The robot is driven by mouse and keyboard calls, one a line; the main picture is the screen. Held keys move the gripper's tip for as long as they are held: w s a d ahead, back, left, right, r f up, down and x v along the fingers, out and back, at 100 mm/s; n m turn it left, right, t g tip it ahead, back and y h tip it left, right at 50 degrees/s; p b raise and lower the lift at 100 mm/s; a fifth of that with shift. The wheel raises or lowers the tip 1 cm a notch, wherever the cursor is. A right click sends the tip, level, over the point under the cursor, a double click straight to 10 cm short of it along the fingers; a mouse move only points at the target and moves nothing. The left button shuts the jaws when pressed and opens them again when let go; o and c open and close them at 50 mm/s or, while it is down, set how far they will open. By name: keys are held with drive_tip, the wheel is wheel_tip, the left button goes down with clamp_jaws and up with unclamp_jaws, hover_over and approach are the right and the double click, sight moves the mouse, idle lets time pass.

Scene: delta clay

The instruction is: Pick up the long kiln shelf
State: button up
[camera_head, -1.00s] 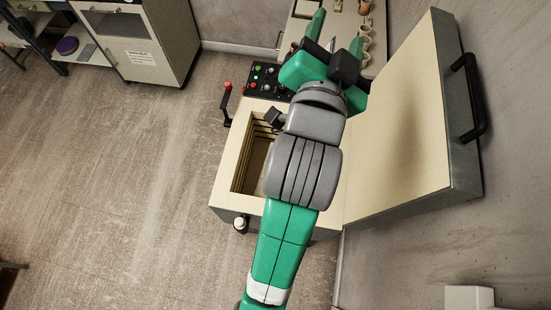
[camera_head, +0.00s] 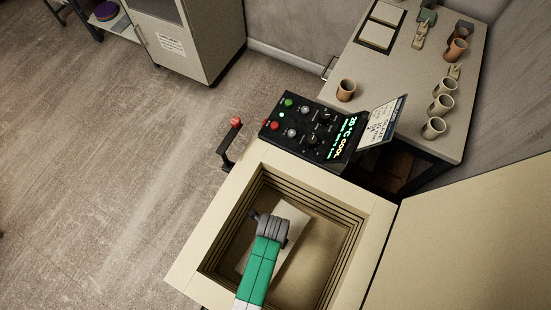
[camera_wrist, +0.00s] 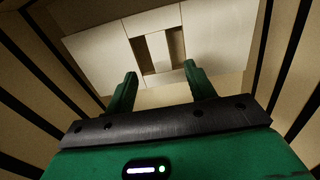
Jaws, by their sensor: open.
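The open kiln (camera_head: 190,270) has a pale slab (camera_head: 288,212) low inside its chamber, partly covered by my arm. In the wrist view, several flat pale pieces lie beyond my fingers: a broad left piece (camera_wrist: 98,60), a broad right piece (camera_wrist: 222,35), a far piece (camera_wrist: 152,20) and a narrow middle piece (camera_wrist: 158,50). Brown gaps separate some of them. I cannot tell which is the long kiln shelf. My gripper (camera_wrist: 158,70) is inside the chamber, open, with nothing between its two green fingers. In the head view the gripper is hidden by my arm.
Grooved chamber walls (camera_wrist: 45,70) stand close on both sides of my gripper. The raised lid (camera_head: 465,240) is at right. A control panel (camera_head: 310,128) and red-knobbed lever (camera_head: 235,123) sit beside the kiln. A bench with mugs (camera_head: 435,127) stands behind.

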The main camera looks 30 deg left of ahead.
wheel_tip(320, 180, down, 7)
drive_tip(key=b, duration=0.3)
drive_tip(key=shift+r, duration=0.1)
clamp_jaws()
